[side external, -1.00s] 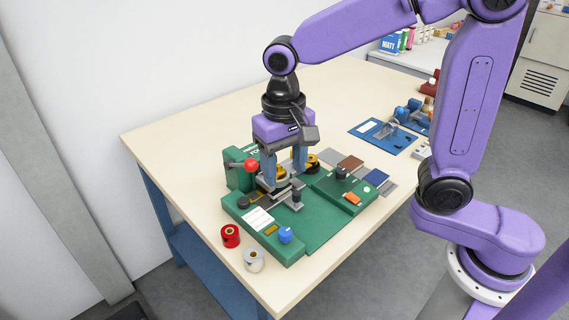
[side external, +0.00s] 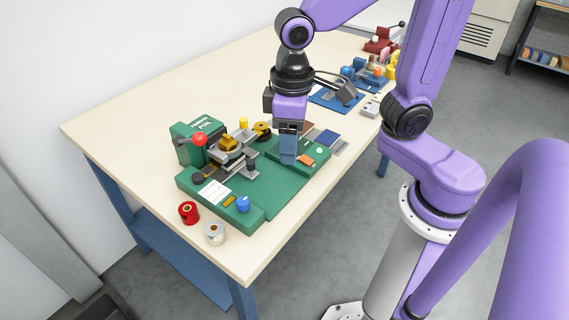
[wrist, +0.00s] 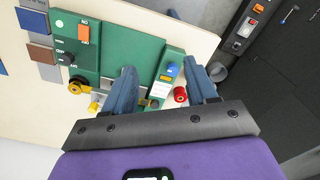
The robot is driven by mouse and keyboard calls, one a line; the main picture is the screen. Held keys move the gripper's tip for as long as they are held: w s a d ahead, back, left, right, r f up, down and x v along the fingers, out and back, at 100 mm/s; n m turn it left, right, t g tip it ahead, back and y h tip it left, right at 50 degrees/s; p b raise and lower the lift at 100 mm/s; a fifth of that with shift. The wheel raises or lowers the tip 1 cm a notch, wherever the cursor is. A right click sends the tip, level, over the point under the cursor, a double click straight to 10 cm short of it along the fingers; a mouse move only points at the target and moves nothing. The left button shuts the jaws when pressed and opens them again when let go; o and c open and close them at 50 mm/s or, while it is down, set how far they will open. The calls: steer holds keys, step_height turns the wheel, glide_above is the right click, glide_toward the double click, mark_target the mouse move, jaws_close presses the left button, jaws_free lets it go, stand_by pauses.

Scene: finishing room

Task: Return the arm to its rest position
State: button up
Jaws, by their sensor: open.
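My gripper (side external: 288,158) hangs fingers down over the right part of the green foil machine (side external: 283,205) in the side view, near its control panel. In the wrist view its two blue fingers (wrist: 165,92) are spread apart with nothing between them. The machine has a red ball knob (side external: 199,139), a metal stage with a yellow-topped part (side external: 229,143), a blue knob (side external: 243,204) and an orange switch (side external: 306,160). The machine also shows in the wrist view (wrist: 125,48). I cannot tell how high the fingertips are above the panel.
A red roll (side external: 188,212) and a silver roll (side external: 215,233) stand at the table's (side external: 130,120) front edge. Colour swatches (side external: 327,138) lie right of the machine. A blue plate with a fixture (side external: 335,96) and a red device (side external: 379,42) stand farther back. The table's left side is clear.

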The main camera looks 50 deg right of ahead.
steer(key=s+d+f+n, duration=0.2)
steer(key=s+d+n, duration=0.5)
steer(key=s, duration=0.4)
